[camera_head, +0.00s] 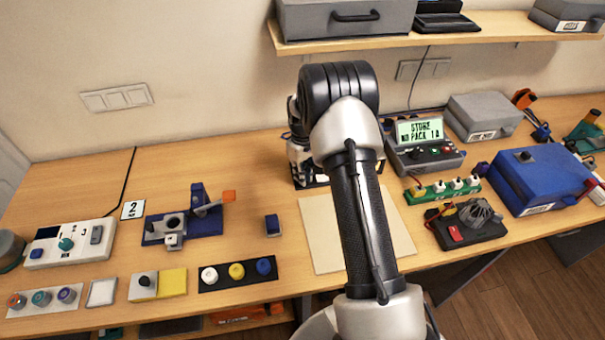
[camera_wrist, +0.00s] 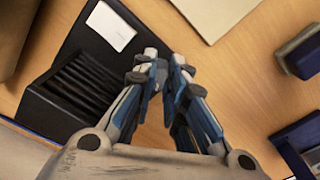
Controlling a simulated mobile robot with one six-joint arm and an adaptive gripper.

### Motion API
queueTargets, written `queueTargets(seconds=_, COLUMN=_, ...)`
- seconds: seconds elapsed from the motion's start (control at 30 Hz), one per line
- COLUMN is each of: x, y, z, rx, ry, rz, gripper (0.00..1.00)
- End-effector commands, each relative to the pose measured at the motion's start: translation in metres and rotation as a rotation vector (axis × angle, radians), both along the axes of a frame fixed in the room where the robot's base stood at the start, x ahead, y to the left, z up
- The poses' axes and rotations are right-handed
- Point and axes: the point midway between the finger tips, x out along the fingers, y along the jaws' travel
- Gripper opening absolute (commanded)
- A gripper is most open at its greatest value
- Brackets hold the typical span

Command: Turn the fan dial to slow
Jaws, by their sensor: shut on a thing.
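A white control panel (camera_head: 72,243) lies at the far left of the bench in the head view. A grey fan-like part (camera_head: 480,213) sits on a black base with a red switch at the right. I cannot tell which dial belongs to the fan.
A beige mat (camera_head: 318,245), a small blue block (camera_head: 272,225) and a blue fixture (camera_head: 180,223) lie on the bench. A display unit (camera_head: 424,145) and blue case (camera_head: 545,180) stand right. A shelf (camera_head: 480,28) overhangs the back. Bare wood lies left of my arm.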

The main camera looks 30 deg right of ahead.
Motion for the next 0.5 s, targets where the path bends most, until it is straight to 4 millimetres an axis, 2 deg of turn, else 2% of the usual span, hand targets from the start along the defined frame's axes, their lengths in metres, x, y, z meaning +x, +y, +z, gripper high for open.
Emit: queueTargets(seconds=0.5, x=0.0006, y=-0.0016, z=-0.0001, rx=0.001, ry=0.000, rz=0.406, gripper=0.00)
